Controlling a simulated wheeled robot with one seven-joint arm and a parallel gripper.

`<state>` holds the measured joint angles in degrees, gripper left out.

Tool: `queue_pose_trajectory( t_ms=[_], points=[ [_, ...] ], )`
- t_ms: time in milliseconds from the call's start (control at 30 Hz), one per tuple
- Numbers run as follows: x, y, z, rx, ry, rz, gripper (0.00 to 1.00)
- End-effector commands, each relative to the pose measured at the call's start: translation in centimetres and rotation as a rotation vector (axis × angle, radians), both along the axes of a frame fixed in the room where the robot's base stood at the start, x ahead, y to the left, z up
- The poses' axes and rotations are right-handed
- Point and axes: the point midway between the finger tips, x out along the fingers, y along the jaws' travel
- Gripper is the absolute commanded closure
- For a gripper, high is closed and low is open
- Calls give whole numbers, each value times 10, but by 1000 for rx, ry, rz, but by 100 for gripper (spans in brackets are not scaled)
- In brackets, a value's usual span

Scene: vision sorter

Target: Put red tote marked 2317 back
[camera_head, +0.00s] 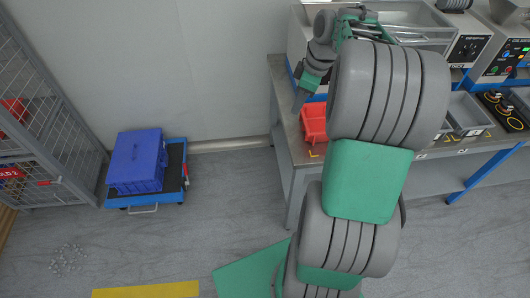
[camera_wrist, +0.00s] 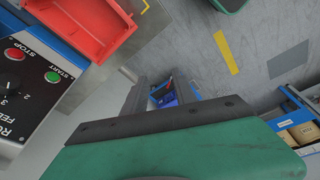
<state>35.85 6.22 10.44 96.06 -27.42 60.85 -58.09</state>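A red tote (camera_head: 313,122) sits at the left end of the workbench, just left of my arm. It also shows at the upper left of the wrist view (camera_wrist: 85,25), open-topped and apparently empty; no number can be read on it. My gripper (camera_wrist: 165,88) is open, with nothing between its fingers, and the floor and a blue crate show far beyond them. In the head view it is small, above and near the red tote and apart from it. My arm hides part of the bench right of the tote.
A blue crate (camera_head: 137,160) rests on a low blue-and-black cart (camera_head: 175,172) by the wall. A wire cage (camera_head: 60,130) at left holds red items, lettering unclear. Machines with buttons (camera_head: 468,47) and grey trays (camera_head: 466,114) occupy the workbench (camera_head: 284,98). The floor between cart and bench is clear.

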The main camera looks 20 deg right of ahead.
Motion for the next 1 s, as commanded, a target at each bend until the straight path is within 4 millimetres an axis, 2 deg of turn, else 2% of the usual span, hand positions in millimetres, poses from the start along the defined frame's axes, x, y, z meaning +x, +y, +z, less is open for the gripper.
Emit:
queue_pose_trajectory(
  t_ms=[33, 100, 200, 300, 400, 467, 1000],
  points=[
    [-10, 51, 13, -6, 4, -93, 67],
    [-35, 108, 19, -3, 8, -275, 67],
    [-80, 164, 15, 11, -5, -512, 67],
    [-117, 190, 3, 31, -24, -684, 67],
    [-136, 199, -6, 45, -35, -778, 67],
    [-139, 200, -8, 50, -37, -801, 67],
    [-140, 199, -9, 49, -33, -806, 67]
  ],
)
